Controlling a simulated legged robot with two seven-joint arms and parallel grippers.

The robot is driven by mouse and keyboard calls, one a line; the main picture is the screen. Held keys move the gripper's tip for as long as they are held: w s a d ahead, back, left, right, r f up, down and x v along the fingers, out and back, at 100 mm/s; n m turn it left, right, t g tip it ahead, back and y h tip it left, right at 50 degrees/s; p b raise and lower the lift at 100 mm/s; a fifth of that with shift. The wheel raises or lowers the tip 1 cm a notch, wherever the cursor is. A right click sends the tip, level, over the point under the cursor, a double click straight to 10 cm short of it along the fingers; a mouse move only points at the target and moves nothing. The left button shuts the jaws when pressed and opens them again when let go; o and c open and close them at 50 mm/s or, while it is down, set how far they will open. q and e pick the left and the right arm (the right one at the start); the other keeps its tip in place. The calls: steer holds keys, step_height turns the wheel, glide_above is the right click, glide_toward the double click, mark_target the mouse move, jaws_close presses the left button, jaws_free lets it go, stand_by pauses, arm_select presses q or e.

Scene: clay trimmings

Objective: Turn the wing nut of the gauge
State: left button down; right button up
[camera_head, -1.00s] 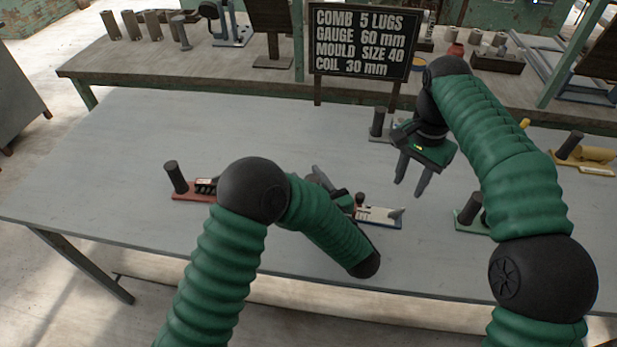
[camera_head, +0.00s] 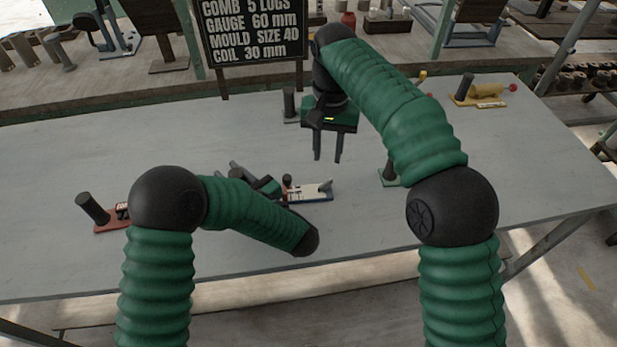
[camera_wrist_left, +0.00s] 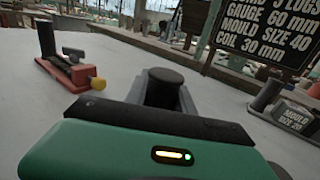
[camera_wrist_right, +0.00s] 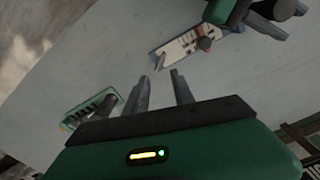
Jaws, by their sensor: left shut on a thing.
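The gauge (camera_head: 308,194) lies on the grey table, a flat blue base with a pale marked scale. It also shows in the right wrist view (camera_wrist_right: 185,46). A small dark brown knob (camera_wrist_right: 205,43) stands on it, and a grey upright piece (camera_head: 326,186) is near its right end. I cannot make out the wing's shape. My left gripper (camera_head: 240,172) is shut on a black post (camera_wrist_left: 165,76), seen between its fingers; it sits at the gauge's left end. My right gripper (camera_head: 328,159) is open and empty, above the table, apart from the gauge and behind its right end.
A red tool (camera_head: 112,225) with a black post stands left. A mould tool (camera_wrist_left: 290,116) is behind, a green one (camera_wrist_right: 95,110) to the right and a yellow one (camera_head: 478,94) far right. A lettered board (camera_head: 252,40) stands at the back. Table space in front is clear.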

mark_target(322, 185)
steer(key=f+n, duration=0.3)
steer(key=n, duration=0.6)
steer(key=f+n, duration=0.3)
steer(key=n, duration=0.7)
steer(key=a+f+n, duration=0.1)
steer(key=f+n, duration=0.3)
steer(key=n, duration=0.5)
steer(key=shift+s, duration=0.3)
jaws_close()
